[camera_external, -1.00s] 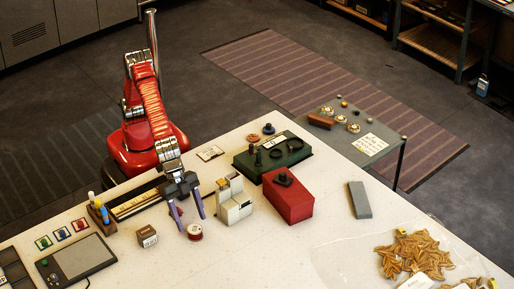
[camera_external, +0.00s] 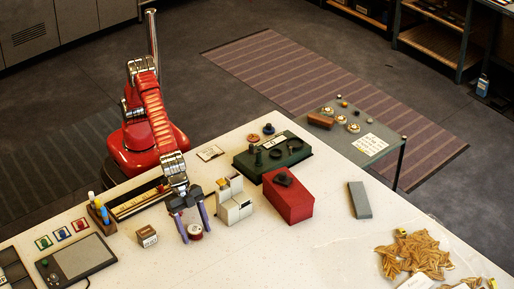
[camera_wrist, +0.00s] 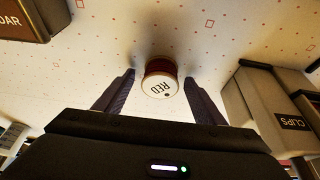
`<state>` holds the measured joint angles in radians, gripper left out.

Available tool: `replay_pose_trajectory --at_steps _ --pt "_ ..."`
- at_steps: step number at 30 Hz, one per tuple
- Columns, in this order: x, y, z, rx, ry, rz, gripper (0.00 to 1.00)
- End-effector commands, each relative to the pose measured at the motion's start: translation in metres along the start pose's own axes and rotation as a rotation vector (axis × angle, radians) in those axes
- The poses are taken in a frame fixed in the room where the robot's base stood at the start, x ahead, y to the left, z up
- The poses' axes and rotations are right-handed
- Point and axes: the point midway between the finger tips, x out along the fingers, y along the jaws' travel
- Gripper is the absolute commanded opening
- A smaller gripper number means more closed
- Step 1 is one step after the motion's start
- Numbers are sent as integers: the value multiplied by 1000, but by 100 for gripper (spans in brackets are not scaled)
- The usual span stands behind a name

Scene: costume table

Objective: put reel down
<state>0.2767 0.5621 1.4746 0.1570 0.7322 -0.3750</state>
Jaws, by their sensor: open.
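The reel (camera_external: 195,232) is a small red spool with pale ends, standing on the white table. In the wrist view the reel (camera_wrist: 159,86) shows its pale round face marked "RED", just beyond and between my two dark fingers. My gripper (camera_external: 196,236) is open, with its purple-grey fingers pointing down on either side of the reel in the outside view. In the wrist view a gap shows between each finger of my gripper (camera_wrist: 160,98) and the reel. Whether a fingertip touches the table I cannot tell.
A small brown box (camera_external: 147,236) stands left of the reel. A cream block organiser (camera_external: 234,201), marked "CLIPS" in the wrist view (camera_wrist: 268,110), stands close on the right. A red box (camera_external: 288,196) is further right. The table front of the reel is clear.

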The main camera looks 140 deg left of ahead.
Motion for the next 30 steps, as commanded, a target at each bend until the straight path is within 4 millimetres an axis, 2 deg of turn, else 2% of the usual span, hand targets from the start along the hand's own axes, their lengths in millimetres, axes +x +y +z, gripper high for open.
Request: replay_pose_trajectory --at_steps 8,27,30 --pt "0 0 0 0 0 0 64" --pt "0 0 0 0 0 0 19" --pt "0 0 0 0 1 0 15"
